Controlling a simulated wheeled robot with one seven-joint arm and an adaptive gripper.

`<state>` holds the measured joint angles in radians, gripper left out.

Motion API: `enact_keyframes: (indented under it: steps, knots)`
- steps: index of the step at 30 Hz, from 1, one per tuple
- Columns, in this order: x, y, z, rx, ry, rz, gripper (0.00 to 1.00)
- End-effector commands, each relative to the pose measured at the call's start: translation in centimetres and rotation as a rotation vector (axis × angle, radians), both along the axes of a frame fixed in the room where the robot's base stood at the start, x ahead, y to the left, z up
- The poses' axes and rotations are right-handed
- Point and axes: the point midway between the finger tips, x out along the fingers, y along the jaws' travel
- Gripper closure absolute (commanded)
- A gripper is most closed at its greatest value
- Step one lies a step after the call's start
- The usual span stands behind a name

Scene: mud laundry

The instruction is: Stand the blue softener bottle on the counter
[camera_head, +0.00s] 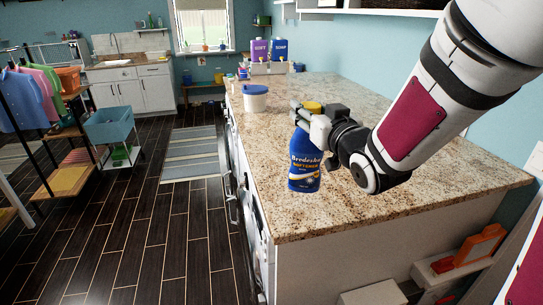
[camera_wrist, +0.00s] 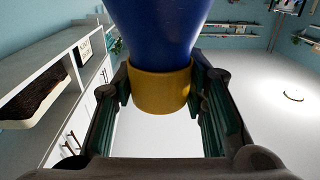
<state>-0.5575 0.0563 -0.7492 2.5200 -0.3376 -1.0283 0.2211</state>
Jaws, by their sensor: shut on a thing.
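The blue softener bottle (camera_head: 304,165) has a yellow cap and a printed label. It is upright in the head view, over the near part of the granite counter (camera_head: 400,200). I cannot tell whether its base touches the counter. My gripper (camera_head: 311,120) is shut on the bottle near its yellow cap, coming from the right. In the wrist view the yellow cap (camera_wrist: 160,90) sits between the two fingers of my gripper (camera_wrist: 161,100), with the blue body (camera_wrist: 155,30) beyond it. The fingers hide part of the bottle's top.
A white tub with a blue lid (camera_head: 256,101) stands farther back near the counter's left edge. Purple (camera_head: 260,50) and blue (camera_head: 280,50) bottles stand at the far end. The counter right of the tub is clear. A blue basket cart (camera_head: 110,130) stands on the floor.

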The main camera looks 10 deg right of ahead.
Motion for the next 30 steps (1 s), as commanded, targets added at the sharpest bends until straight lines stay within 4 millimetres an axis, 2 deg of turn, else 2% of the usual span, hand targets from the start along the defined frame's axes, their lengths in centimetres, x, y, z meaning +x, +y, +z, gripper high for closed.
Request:
enact_keyframes:
  steps: [11, 25, 30]
  knots:
    - [2.0, 0.1, -0.3, 0.006, -0.009, 0.000, 1.00]
    - [2.7, 0.1, -0.3, 0.000, -0.008, 0.005, 1.00]
    - [4.2, 0.1, -0.4, -0.002, -0.004, 0.005, 1.00]
